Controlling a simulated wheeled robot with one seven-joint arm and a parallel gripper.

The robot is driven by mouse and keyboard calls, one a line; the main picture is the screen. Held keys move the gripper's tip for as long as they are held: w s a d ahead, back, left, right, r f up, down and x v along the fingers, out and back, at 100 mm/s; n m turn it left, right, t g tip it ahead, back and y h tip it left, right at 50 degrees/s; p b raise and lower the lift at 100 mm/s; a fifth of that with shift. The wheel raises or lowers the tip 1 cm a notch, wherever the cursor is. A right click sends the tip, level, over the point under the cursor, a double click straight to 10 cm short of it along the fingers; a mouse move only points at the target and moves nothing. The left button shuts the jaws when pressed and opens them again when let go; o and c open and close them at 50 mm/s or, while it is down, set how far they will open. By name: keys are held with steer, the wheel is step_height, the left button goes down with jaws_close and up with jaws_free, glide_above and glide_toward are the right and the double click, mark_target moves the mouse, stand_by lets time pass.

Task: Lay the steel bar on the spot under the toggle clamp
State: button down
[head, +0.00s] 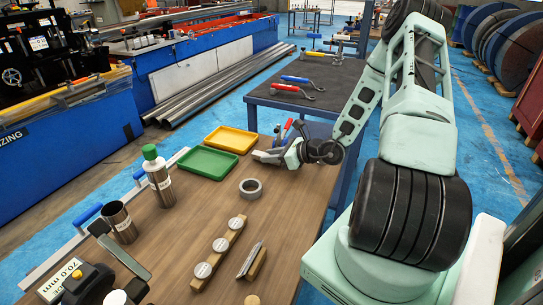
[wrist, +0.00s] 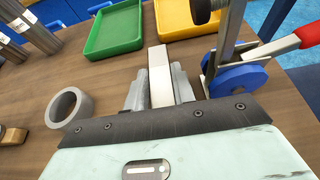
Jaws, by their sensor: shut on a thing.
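The steel bar (wrist: 159,62) is a pale, straight block in the wrist view. It sits between the two grey fingers of my gripper (wrist: 158,88), which is shut on it, and its far end sticks out beyond the fingertips. The toggle clamp (wrist: 232,78) stands just right of the bar, with a blue base part, an upright metal arm and a red handle (wrist: 312,36). In the head view my gripper (head: 268,156) is low over the wooden table's right edge, and the clamp's red handle (head: 287,128) shows behind it. The spot under the clamp cannot be made out.
A green tray (head: 207,163) and a yellow tray (head: 231,139) lie beyond the gripper. A grey tape ring (head: 250,187) lies nearby on the left.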

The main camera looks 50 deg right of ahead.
steer(key=shift+f+b, duration=0.4)
steer(key=shift+f, duration=0.15)
steer(key=c, duration=1.1)
jaws_free()
steer(key=v, duration=1.7)
steer(key=shift+s+d, duration=0.1)
steer(key=shift+s, duration=0.15)
